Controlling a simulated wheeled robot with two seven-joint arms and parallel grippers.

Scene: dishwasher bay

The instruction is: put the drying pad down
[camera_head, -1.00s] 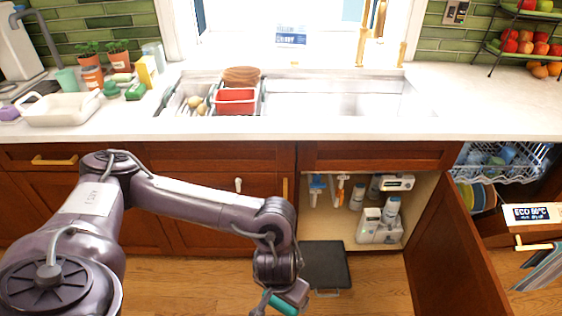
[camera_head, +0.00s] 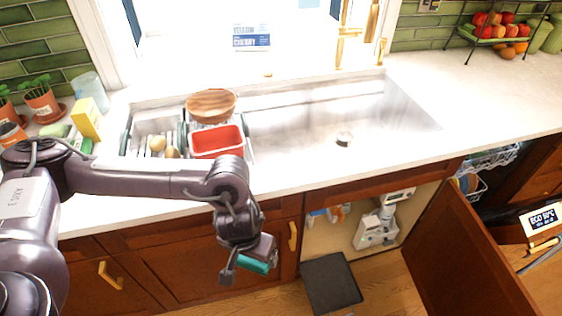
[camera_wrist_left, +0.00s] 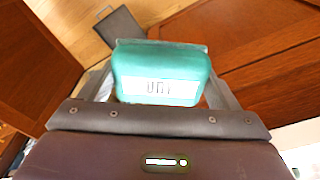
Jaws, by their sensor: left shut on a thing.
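My left gripper (camera_head: 251,260) is shut on a teal block with rounded corners, which I take to be the drying pad (camera_head: 254,267). It hangs in front of the cabinet doors, below the counter edge. In the left wrist view the drying pad (camera_wrist_left: 160,62) sits between the two fingers, with a white label whose letters I cannot read surely. Nothing shows beneath it as a support. My right gripper is not in view.
The sink counter (camera_head: 400,165) holds a red tub (camera_head: 217,142), a wooden bowl (camera_head: 211,104) and a yellow box (camera_head: 86,119). An open cabinet door (camera_head: 462,262) juts out at right. A dark mat or tray (camera_head: 330,284) lies on the floor.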

